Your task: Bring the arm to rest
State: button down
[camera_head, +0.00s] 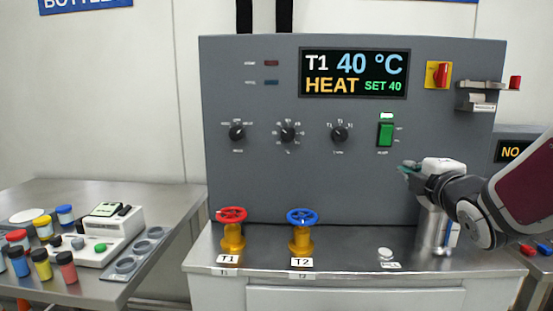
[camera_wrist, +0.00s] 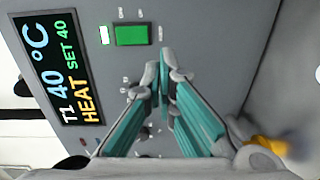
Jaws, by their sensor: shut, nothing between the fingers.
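My gripper (camera_head: 408,170) is in front of the right part of the grey control panel (camera_head: 260,180), below and to the right of the green switch (camera_head: 386,134). In the wrist view its teal fingers (camera_wrist: 160,85) are closed together at the tips with nothing between them. The green switch (camera_wrist: 132,35) shows lit just beyond the fingertips there; I cannot tell the exact gap. My arm reaches in from the right edge. The display (camera_head: 354,73) reads T1 40 °C, HEAT, SET 40.
A red-wheeled valve (camera_head: 232,234) labelled T1 and a blue-wheeled valve (camera_head: 301,241) labelled T2 stand on the bench ledge. A left table (camera_head: 150,195) holds several coloured jars and a white device (camera_head: 107,228). Three black knobs and a red-yellow switch (camera_head: 439,75) are on the panel.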

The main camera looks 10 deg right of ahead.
jog(key=shift+a, duration=0.1)
jog(key=s+a+m+g+y+p, duration=0.1)
jog(key=s+a+m+g+p, duration=0.3)
jog(key=s+a, duration=0.3)
jog(key=s+a+m+g+y+p, duration=0.2)
jog(key=s+a+m+g+p, duration=0.2)
jog(key=s, duration=0.9)
jog(key=s+a+f+m+g+y+p, duration=0.1)
jog(key=s+a+m+g+p, duration=0.3)
jog(key=s+a, duration=0.6)
jog(key=m, duration=0.2)
jog(key=shift+s+m+g+y, duration=0.2)
jog(key=shift+m+g+y, duration=0.1)
jog(key=shift+m+y, duration=0.1)
dwell(2.0)
